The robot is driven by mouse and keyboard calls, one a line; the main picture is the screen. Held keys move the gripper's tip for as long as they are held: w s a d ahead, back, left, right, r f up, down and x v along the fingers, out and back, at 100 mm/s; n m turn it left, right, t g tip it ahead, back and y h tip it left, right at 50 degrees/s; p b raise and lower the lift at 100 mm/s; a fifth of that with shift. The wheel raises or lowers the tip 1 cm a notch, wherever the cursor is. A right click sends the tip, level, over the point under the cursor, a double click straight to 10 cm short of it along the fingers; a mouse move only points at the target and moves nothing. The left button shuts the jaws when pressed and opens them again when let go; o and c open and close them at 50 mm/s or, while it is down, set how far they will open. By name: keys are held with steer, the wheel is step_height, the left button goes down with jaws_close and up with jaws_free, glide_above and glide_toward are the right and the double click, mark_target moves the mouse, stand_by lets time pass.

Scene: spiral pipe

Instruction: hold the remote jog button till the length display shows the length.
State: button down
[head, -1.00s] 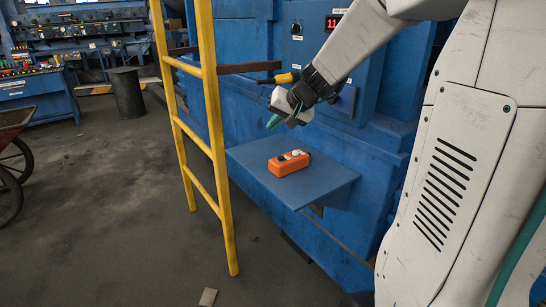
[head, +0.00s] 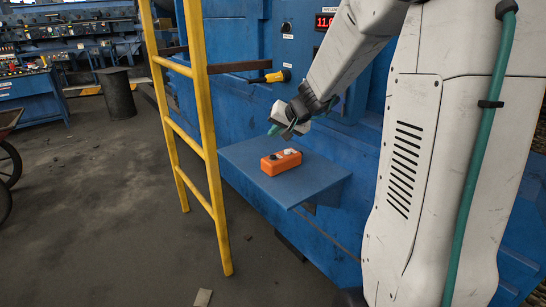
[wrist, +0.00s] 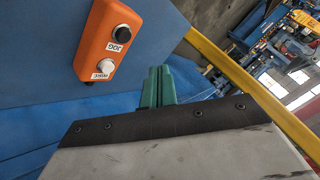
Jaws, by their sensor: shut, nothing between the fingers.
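The orange remote (head: 281,162) lies on the blue shelf (head: 318,181). In the wrist view the remote (wrist: 104,50) shows a black button (wrist: 122,31) labelled JOG and a white button (wrist: 106,67) whose label I cannot read surely. My gripper (head: 272,130) is just above and behind the remote, apart from it. Its green fingers (wrist: 157,88) are shut and empty, to the right of the remote in the wrist view. The length display (head: 325,21) on the blue machine shows red digits starting with 11; its right end is cut off by my arm.
A yellow ladder-like frame (head: 213,150) stands left of the shelf. A yellow-handled lever (head: 272,77) sticks out from the machine panel above. A dark drum (head: 116,92) and part of a barrow (head: 8,165) are at the left. The floor between is mostly clear.

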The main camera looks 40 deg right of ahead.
glide_above(275, 160)
steer(key=shift+s+f, duration=0.15)
steer(key=shift+f, duration=2.35)
steer(key=shift+f, duration=0.1)
steer(key=shift+f, duration=0.3)
steer(key=shift+f, duration=0.4)
stand_by(4.6)
